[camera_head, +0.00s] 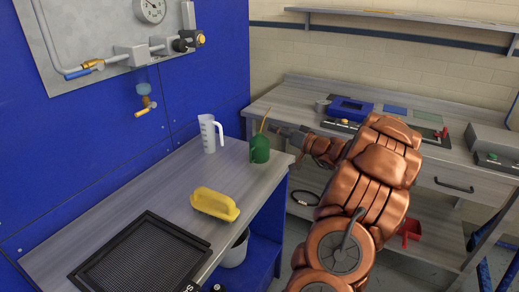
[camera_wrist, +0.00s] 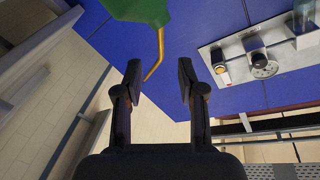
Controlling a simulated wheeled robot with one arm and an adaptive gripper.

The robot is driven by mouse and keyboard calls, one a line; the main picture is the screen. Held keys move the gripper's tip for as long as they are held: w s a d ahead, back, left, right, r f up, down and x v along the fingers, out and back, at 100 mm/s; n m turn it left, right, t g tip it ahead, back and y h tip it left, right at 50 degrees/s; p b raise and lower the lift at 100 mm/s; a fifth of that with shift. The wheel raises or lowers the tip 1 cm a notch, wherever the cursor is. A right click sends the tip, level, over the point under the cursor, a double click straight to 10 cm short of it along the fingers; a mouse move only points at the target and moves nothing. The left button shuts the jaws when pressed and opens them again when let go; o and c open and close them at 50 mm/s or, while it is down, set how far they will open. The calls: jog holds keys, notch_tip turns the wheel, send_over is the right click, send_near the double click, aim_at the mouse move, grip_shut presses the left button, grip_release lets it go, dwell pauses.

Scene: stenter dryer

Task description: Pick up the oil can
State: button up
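The green oil can (camera_head: 260,151) stands upright near the far right corner of the grey worktop, its thin brass spout rising from the top. My gripper (camera_head: 284,133) is just right of the can in the head view, small and partly hidden by my own arm. In the wrist view my gripper (camera_wrist: 160,78) is open, its two dark fingers apart with nothing clamped. The can's green body (camera_wrist: 138,9) shows at the top edge, beyond the fingertips and partly cut off. Its brass spout (camera_wrist: 157,57) reaches toward the gap between the fingers. I see no contact.
A white measuring jug (camera_head: 209,134) stands left of the can. A yellow object (camera_head: 214,204) and a black mesh filter (camera_head: 140,258) lie nearer on the worktop (camera_head: 105,217). A blue wall panel (camera_head: 70,150) is behind. Another bench (camera_head: 455,159) with devices is at right.

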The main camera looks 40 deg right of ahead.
aim_at(262, 126)
jog(key=shift+w+a+f+p, duration=0.15)
jog(key=shift+w+p, duration=0.5)
jog(key=shift+w, duration=1.1)
jog(key=shift+w+a+f+p, duration=0.2)
jog(key=shift+w+p, duration=0.45)
jog(key=shift+w, duration=1.1)
jog(key=shift+r, duration=0.15)
grip_shut()
